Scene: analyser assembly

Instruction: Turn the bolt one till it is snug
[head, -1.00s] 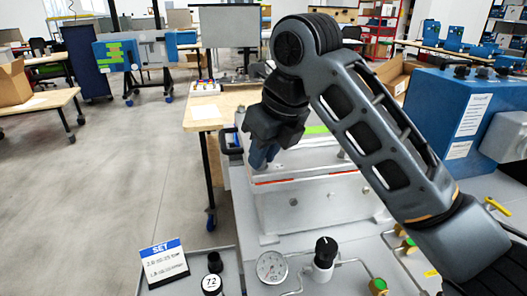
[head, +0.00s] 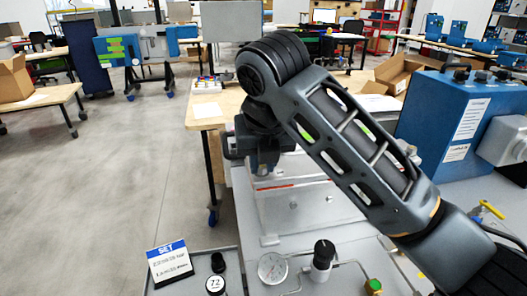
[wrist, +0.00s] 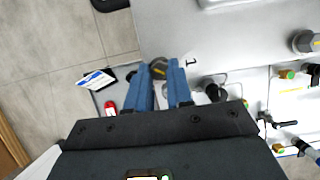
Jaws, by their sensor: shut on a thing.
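Bolt one (wrist: 159,68) shows in the wrist view as a dark grey round head with a yellow mark, beside a printed "1" on the light grey surface. My gripper (wrist: 161,68) has its two blue fingers on either side of the bolt head, shut on it. In the head view my gripper (head: 262,168) points down at the left end of the grey metal housing (head: 318,205). The bolt is hidden there behind the gripper and arm. A second similar bolt (wrist: 306,42) stands at the right edge of the wrist view.
A pressure gauge (head: 272,268), a black knob (head: 324,252) and a "SET" card (head: 169,263) are in front of the housing. A blue instrument box (head: 455,115) stands to the right. A wooden table (head: 207,112) is behind. Open floor lies left.

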